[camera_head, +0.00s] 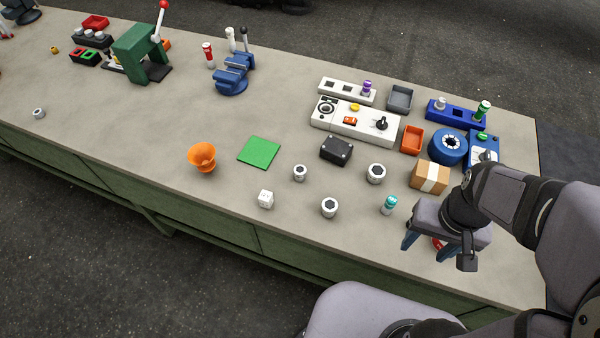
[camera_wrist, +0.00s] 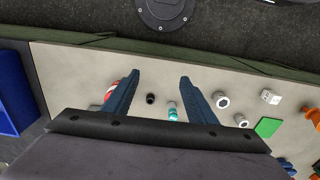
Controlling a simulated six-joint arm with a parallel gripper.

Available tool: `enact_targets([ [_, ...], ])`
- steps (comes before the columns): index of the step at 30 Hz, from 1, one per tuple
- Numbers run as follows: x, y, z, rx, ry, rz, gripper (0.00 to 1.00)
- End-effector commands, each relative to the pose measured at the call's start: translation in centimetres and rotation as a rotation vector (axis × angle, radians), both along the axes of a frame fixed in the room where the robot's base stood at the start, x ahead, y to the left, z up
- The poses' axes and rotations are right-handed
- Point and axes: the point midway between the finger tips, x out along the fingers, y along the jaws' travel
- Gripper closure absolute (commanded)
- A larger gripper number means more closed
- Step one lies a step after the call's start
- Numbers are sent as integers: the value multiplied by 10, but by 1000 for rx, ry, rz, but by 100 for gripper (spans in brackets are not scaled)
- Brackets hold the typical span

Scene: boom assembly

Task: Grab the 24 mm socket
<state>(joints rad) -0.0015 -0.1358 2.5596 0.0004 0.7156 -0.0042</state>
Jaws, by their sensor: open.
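Several silver sockets stand apart on the bench in the head view: a small one (camera_head: 299,173), a larger one (camera_head: 375,173), one near the front edge (camera_head: 329,207) and one at the far left (camera_head: 39,113). No size marks are readable, so I cannot tell which is 24 mm. In the wrist view two sockets show right of the fingers, a larger one (camera_wrist: 221,100) and another (camera_wrist: 240,121). My gripper (camera_head: 428,247) is open and empty above the bench's front right, right of the sockets. Its fingers also show in the wrist view (camera_wrist: 160,80).
A teal-capped bottle (camera_head: 389,205) and a cardboard box (camera_head: 430,176) stand near my gripper. A red object (camera_head: 438,243) is partly hidden below it. A white cube (camera_head: 266,199), black box (camera_head: 336,150), green square (camera_head: 259,152) and orange funnel (camera_head: 202,157) surround the sockets.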

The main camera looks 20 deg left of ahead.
Motion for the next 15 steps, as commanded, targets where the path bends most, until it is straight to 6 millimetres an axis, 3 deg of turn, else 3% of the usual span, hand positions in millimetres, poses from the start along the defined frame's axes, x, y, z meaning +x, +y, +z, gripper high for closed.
enact_targets([
  [5, 23, 24, -15, 39, -62, 30, 48],
  [8, 52, 57, -32, 91, -147, 65, 48],
  [15, 135, 183, -76, 239, -461, 125, 48],
])
